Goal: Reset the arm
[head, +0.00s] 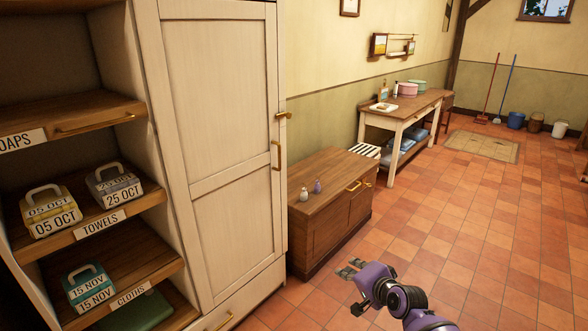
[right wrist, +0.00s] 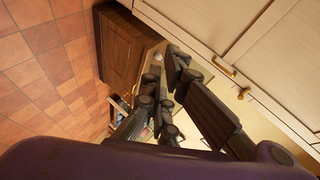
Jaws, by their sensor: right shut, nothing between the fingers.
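My right arm comes in from the lower right of the head view, purple and dark grey. My right gripper (head: 348,268) is shut and empty above the tiled floor, in front of the low wooden cabinet and apart from it. In the right wrist view its dark fingers (right wrist: 165,75) show with nothing held between them. The tall cream wardrobe (head: 220,130) stands left of the gripper with its door shut; the gripper does not touch it. My left gripper is not in view.
Open shelves (head: 100,225) at the left hold tagged boxes. A side table (head: 395,125) stands farther back. The tiled floor (head: 470,235) at the right is mostly clear, with a mat (head: 482,146) and buckets (head: 516,121) far back.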

